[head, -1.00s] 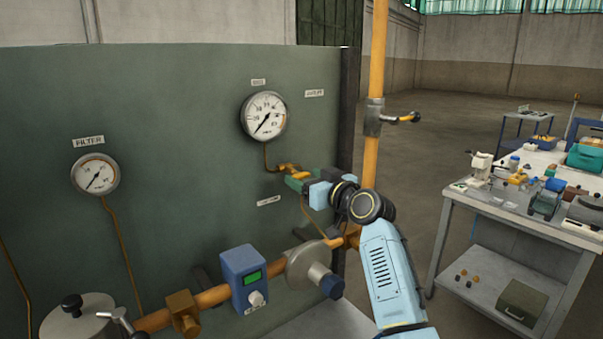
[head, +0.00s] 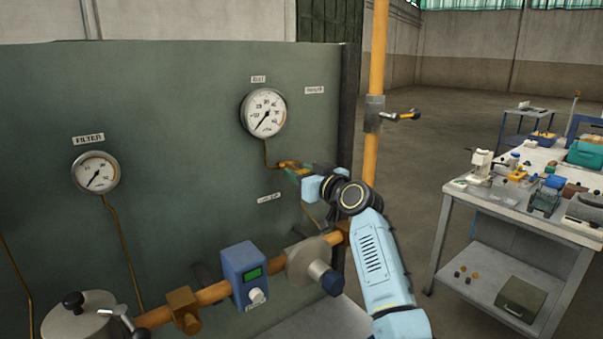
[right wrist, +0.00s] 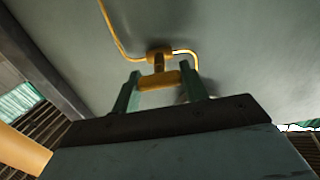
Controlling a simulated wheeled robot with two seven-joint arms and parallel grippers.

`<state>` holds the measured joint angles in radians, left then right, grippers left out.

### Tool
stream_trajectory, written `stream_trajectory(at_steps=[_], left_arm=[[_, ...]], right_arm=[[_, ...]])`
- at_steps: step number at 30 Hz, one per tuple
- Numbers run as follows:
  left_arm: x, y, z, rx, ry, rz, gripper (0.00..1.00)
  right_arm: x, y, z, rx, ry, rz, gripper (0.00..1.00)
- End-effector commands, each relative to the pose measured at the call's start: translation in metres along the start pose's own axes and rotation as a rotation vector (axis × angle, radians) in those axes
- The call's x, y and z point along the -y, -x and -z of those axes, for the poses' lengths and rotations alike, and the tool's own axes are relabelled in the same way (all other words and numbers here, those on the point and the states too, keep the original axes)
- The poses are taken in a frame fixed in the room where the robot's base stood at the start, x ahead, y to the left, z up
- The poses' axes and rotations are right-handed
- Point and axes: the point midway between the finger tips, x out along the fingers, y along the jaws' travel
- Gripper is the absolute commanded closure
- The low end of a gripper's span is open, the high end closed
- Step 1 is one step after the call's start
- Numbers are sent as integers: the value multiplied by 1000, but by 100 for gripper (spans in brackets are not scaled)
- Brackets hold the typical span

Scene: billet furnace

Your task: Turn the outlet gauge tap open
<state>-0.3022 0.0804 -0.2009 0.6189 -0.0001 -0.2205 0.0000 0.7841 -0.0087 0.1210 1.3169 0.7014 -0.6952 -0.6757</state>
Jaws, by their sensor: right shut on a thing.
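The outlet gauge (head: 264,112) is a round white dial on the green panel, with a thin brass pipe running down from it. The small yellow tap (head: 287,164) sits at the lower end of that pipe. My right gripper (head: 297,170) reaches it from the right and is shut on the tap's handle. In the right wrist view, the yellow handle (right wrist: 159,80) lies crosswise between the two green fingers (right wrist: 160,92), with the brass fitting just beyond. The gripper partly hides the tap in the head view. My left gripper is not in view.
The filter gauge (head: 96,173) is on the panel's left. Below run a thick copper pipe, a blue box (head: 243,274) with a green display and a grey round fitting (head: 306,262). A yellow upright pipe (head: 370,160) stands close right of my gripper. A cluttered workbench (head: 500,201) is farther right.

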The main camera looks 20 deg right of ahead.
Motion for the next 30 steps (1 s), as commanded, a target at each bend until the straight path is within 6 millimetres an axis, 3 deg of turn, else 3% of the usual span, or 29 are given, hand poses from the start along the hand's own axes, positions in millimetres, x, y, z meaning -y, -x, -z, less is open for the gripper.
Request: stream_trajectory(at_steps=[8, 14, 24, 30], left_arm=[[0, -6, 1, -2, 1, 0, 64], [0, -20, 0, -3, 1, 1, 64], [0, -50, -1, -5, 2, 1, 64], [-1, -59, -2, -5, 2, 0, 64]], right_arm=[[0, 0, -2, 1, 33, 0, 79], [0, 0, -4, 1, 132, -1, 79], [0, 1, -4, 3, 430, -1, 79], [0, 1, -4, 5, 619, -1, 79]])
